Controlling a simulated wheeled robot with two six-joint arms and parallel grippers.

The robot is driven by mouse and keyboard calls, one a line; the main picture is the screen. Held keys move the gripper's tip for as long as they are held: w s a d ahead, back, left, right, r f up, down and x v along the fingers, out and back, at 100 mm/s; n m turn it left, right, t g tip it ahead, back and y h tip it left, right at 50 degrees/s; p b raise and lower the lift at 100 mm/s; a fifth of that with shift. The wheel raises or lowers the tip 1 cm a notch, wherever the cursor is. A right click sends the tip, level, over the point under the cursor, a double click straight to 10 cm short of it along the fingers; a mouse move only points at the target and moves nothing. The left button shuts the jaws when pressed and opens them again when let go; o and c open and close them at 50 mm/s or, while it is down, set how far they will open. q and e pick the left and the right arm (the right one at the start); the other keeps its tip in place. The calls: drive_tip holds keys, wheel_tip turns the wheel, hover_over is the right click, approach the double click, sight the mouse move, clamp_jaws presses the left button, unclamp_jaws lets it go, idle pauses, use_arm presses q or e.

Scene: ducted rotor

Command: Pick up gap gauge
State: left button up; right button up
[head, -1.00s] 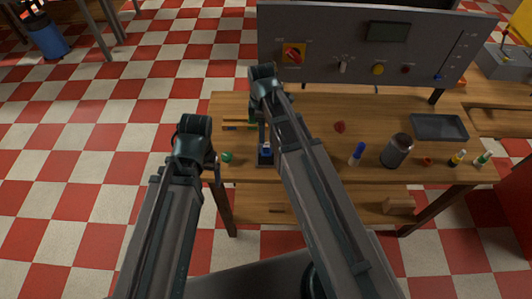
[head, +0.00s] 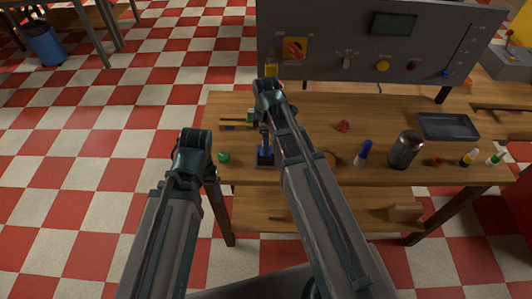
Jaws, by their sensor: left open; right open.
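I cannot tell which of the small items on the wooden workbench (head: 310,104) is the gap gauge. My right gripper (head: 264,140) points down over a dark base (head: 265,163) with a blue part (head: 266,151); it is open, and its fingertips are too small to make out. My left gripper (head: 211,172) is at the bench's front left corner, open, mostly hidden behind my own wrist. A small green piece (head: 223,157) lies just right of it.
A grey control panel (head: 345,50) stands along the bench's back. To the right are a red piece (head: 343,126), blue-capped marker (head: 363,153), dark can (head: 404,150), black tray (head: 447,126) and small bottles (head: 469,157). My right forearm hides part of the bench's middle.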

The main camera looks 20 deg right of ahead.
drive_tip(key=shift+f+b, duration=0.45)
drive_tip(key=shift+f, duration=0.45)
use_arm(q)
drive_tip(key=shift+f, duration=0.9)
use_arm(e)
drive_tip(key=shift+r, duration=0.1)
drive_tip(key=shift+c, duration=0.3)
clamp_jaws()
use_arm(q)
drive_tip(key=shift+r, duration=0.15)
use_arm(e)
drive_tip(key=shift+a+r, duration=0.1)
